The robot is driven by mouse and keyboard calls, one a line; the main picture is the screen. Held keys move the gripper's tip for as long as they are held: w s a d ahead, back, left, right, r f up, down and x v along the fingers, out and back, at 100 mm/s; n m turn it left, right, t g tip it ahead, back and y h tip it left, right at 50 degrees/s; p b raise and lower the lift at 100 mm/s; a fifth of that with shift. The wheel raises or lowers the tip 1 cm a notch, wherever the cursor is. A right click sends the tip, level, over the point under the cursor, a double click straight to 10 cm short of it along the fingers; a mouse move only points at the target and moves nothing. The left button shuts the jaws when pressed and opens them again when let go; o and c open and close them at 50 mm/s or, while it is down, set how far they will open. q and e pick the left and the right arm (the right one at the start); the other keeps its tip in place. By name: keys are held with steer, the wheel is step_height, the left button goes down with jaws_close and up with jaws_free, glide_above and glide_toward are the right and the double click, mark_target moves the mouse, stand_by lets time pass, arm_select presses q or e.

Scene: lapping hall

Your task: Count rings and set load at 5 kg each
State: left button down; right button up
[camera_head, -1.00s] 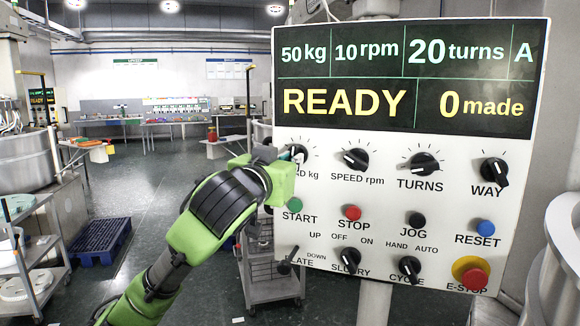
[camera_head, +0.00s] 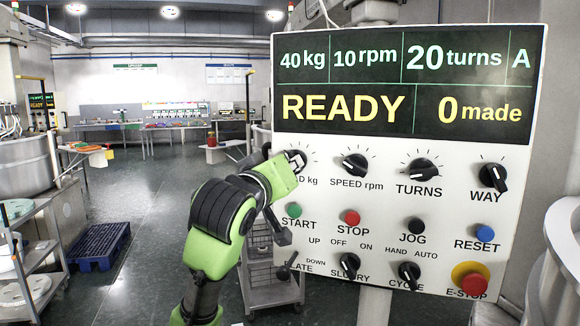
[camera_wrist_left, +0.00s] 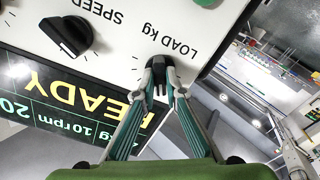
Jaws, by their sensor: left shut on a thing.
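The control panel (camera_head: 335,230) fills the right of the head view. Its display (camera_head: 405,82) reads 40 kg, 10 rpm, 20 turns, A, READY and 0 made. My left gripper (camera_head: 296,160) is at the load knob, at the panel's upper left, and hides most of it. In the left wrist view my gripper (camera_wrist_left: 160,82) is shut on the dark load knob (camera_wrist_left: 159,63), beside the label LOAD kg. The speed knob (camera_head: 354,165), turns knob (camera_head: 424,165) and way knob (camera_head: 493,176) are untouched. My right gripper is not in view. No rings can be made out clearly.
Below the knobs are the green start button (camera_head: 294,210), red stop button (camera_head: 352,217) and red E-stop (camera_head: 472,279). A grey wire cart (camera_head: 272,295) stands under the panel's left edge. A blue pallet (camera_head: 98,245) lies on the open floor at left.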

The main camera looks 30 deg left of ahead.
arm_select(q)
steer(key=shift+r, duration=0.1)
stand_by(0.3)
steer(key=c, duration=2.1)
jaws_free()
steer(key=shift+s, duration=0.1)
steer(key=v, duration=0.7)
steer(key=shift+s, duration=0.2)
